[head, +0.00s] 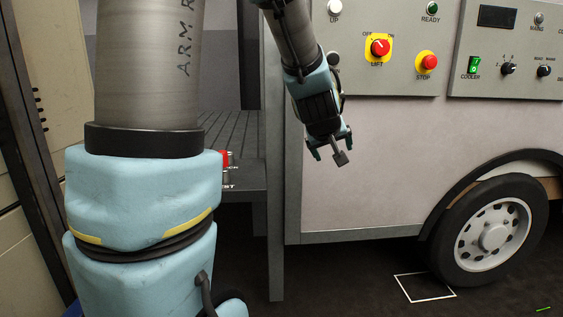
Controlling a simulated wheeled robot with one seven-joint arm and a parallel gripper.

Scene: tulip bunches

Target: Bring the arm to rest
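My arm comes down from the top of the head view, with thick grey links and pale blue joints. My gripper (331,148) hangs at the upper middle, pointing down in front of the pale side of a vehicle or cart. Its blue finger parts stand apart, and a small grey piece shows between them. I cannot tell whether that piece is part of the gripper or something held. No tulip bunch can be made out. A ledge with a red button (225,159) and partly hidden lettering ending in "ST" shows behind my near arm link.
Control panels with a lift knob (380,48), a stop button (429,62) and a green cooler switch (474,65) are above right of my gripper. A wheel (492,237) stands at the right. A white floor outline (425,288) lies near it. The floor below my gripper looks clear.

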